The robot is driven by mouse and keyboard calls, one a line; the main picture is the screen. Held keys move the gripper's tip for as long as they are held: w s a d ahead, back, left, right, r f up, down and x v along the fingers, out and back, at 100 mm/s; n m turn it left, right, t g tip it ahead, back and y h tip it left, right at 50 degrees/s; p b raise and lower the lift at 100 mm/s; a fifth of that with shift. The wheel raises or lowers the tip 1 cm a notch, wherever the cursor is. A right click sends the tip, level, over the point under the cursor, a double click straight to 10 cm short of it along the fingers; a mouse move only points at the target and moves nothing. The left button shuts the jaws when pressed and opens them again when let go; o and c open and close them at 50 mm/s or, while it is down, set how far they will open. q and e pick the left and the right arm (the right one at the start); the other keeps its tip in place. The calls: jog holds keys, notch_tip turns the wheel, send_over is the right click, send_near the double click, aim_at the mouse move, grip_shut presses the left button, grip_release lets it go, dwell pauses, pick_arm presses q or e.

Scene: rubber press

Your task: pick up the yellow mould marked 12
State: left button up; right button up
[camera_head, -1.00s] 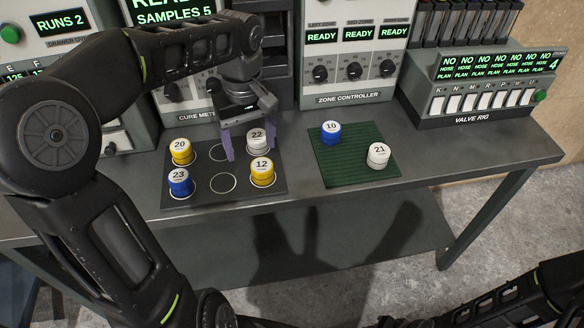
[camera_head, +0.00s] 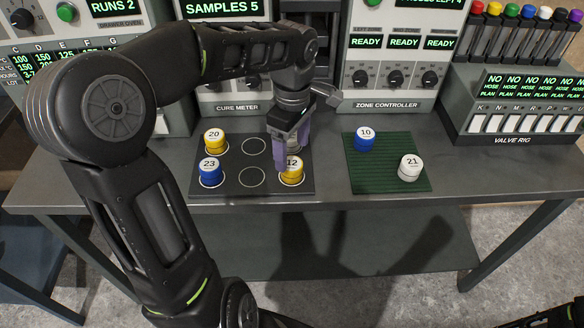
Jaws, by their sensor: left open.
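The yellow mould marked 12 (camera_head: 291,175) stands upright in the front right ring of the dark tray (camera_head: 228,189). My left gripper (camera_head: 290,150) is open, pointing down, with its purple fingers just behind and above mould 12 in this view. One finger overlaps the mould's top edge in the picture; I cannot tell if they touch. The white mould marked 22, seen earlier behind mould 12, is hidden by the gripper now. My right gripper is out of view.
Yellow mould 20 (camera_head: 214,140) and blue mould 23 (camera_head: 210,173) stand on the tray's left side. Blue mould 10 (camera_head: 365,140) and white mould 21 (camera_head: 410,167) stand on the green mat (camera_head: 385,178). The cure meter (camera_head: 237,107) and zone controller (camera_head: 387,105) stand behind.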

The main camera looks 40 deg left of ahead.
aim_at(292, 163)
pick_arm(q)
jog(key=shift+f, duration=0.2)
notch_tip(292, 163, down, 5)
jog(key=shift+f+p, duration=0.1)
jog(key=shift+p, duration=0.45)
jog(key=shift+c, duration=0.3)
grip_shut()
dwell(0.7)
